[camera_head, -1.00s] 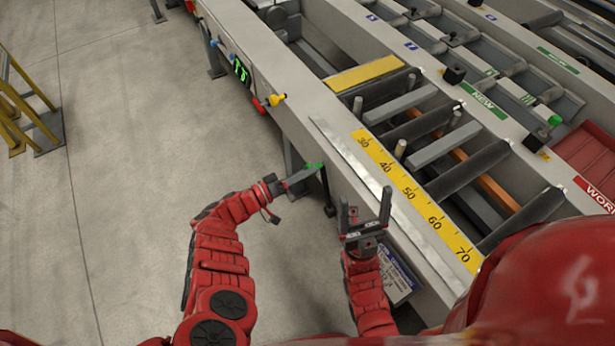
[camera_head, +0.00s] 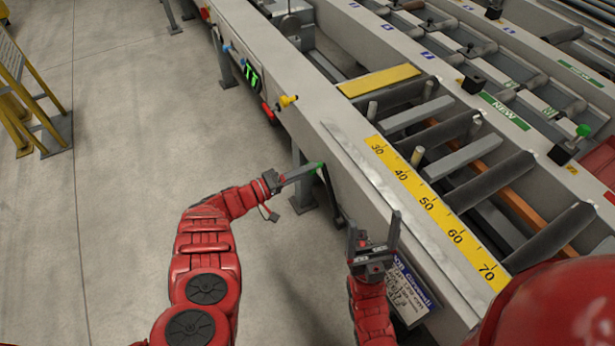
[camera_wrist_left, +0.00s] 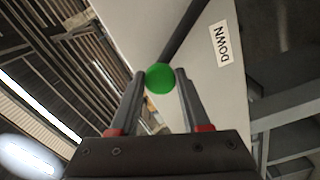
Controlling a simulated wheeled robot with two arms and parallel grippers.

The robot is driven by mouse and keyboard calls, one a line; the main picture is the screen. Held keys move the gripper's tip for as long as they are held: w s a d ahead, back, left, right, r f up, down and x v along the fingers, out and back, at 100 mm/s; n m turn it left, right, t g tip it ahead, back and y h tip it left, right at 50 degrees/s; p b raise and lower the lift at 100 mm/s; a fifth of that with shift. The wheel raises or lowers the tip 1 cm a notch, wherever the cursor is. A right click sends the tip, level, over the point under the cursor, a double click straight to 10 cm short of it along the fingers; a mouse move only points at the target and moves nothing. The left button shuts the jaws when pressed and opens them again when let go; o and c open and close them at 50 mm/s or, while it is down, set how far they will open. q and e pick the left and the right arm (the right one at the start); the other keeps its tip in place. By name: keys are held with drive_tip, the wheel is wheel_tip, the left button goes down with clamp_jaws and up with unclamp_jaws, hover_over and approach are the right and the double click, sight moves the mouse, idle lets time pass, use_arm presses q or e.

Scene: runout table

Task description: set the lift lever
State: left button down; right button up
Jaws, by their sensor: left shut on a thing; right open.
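The lift lever is a dark rod (camera_wrist_left: 187,30) with a green ball knob (camera_wrist_left: 160,78) on the side of the runout table (camera_head: 300,125). My left gripper (camera_head: 316,168) is shut on the green knob, which sits between its fingertips in the left wrist view. In the head view the knob shows only as a small green spot (camera_head: 318,166) at the fingertips. A white label reading DOWN (camera_wrist_left: 220,44) is on the table side, right of the rod in the left wrist view. My right gripper (camera_head: 374,235) is open and empty beside the table's near edge.
A yellow scale (camera_head: 430,205) marked 30 to 70 runs along the table top beside the rollers (camera_head: 490,180). A yellow stand (camera_head: 22,100) is at far left. The floor between is clear.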

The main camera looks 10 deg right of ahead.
use_arm(q)
drive_tip(key=shift+f, duration=0.1)
idle(0.3)
drive_tip(key=c, duration=0.7)
unclamp_jaws()
drive_tip(key=shift+c, duration=0.2)
drive_tip(key=o, duration=0.3)
drive_tip(key=shift+w, duration=0.1)
drive_tip(key=shift+o, duration=0.2)
drive_tip(key=v, duration=1.7)
drive_tip(key=shift+a+p, duration=0.2)
drive_tip(key=shift+p, duration=0.1)
